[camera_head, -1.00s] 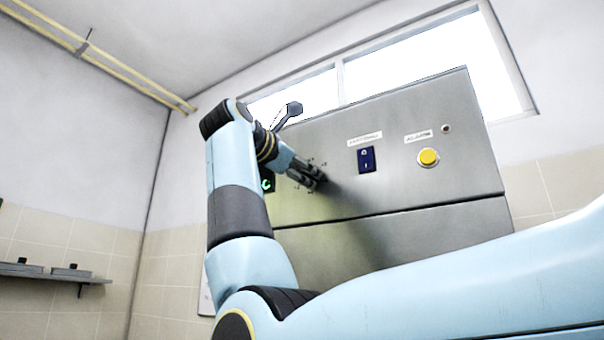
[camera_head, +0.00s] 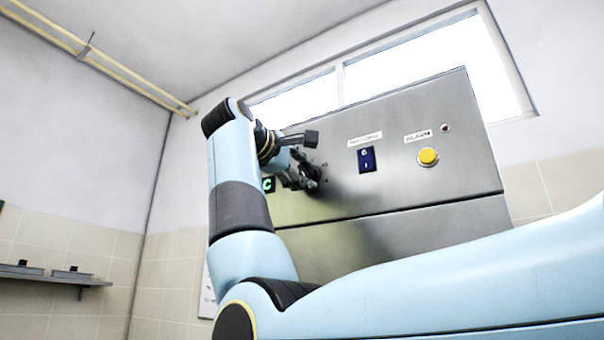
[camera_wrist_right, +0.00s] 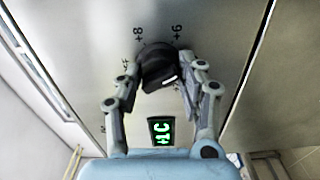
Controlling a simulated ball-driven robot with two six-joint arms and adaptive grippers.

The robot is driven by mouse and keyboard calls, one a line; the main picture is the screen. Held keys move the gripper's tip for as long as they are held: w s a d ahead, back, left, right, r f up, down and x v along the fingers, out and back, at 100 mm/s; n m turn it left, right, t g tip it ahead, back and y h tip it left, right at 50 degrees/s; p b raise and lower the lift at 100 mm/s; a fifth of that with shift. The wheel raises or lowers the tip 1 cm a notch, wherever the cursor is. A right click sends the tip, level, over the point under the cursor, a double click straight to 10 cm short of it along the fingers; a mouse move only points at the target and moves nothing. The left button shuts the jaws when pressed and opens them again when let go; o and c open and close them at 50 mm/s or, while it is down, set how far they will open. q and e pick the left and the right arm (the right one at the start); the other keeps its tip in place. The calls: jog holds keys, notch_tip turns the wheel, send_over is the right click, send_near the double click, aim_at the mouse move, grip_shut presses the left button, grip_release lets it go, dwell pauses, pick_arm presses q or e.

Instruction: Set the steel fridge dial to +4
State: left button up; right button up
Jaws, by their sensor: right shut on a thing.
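The black fridge dial (camera_wrist_right: 158,66) sits on the steel panel (camera_head: 420,110), with a short white pointer mark toward the lower right in the right wrist view. My right gripper (camera_head: 312,180) is at the dial in the head view. In the right wrist view its two fingers (camera_wrist_right: 160,82) are closed on both sides of the dial. Printed numbers ring the dial; two above it look like +8 and +6, others are partly hidden by the fingers. A green display (camera_wrist_right: 161,130) seems to read +1C. It also shows in the head view (camera_head: 268,184). My left gripper is not in view.
To the right of the dial are a blue rocker switch (camera_head: 366,159) and a yellow round button (camera_head: 428,157), with a small lamp (camera_head: 445,128) above. A wall shelf (camera_head: 55,277) is at the far left. My blue arm link fills the lower right.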

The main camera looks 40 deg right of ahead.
jog(key=m, duration=0.5)
jog(key=shift+m, duration=0.4)
dwell(0.3)
jog(key=o, duration=1.1)
jog(key=shift+o, duration=0.2)
jog(key=v, duration=0.7)
jog(key=shift+a, duration=0.25)
jog(key=shift+f, duration=0.1)
